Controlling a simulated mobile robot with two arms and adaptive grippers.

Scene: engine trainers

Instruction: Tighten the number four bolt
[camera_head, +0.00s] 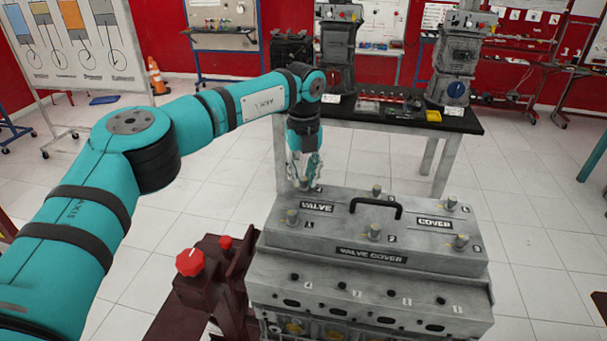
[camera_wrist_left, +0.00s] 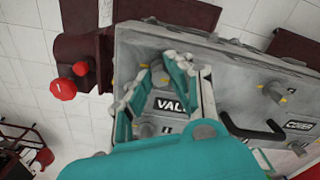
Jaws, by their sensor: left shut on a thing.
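The grey valve cover (camera_head: 330,238) lies on top of the engine block (camera_head: 370,285), with several bolts along its two long edges. My left gripper (camera_head: 304,186) points down at the cover's far left corner. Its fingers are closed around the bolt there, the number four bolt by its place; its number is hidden. In the left wrist view this bolt (camera_wrist_left: 160,76) shows between the two fingers. The number one bolt (camera_head: 292,216) stands nearer, just in front of the gripper. My right gripper is not in view.
A black handle (camera_head: 376,205) rises from the middle of the cover. A dark red stand with red knobs (camera_head: 190,262) is at the engine's left. A table (camera_head: 400,119) with other equipment stands behind.

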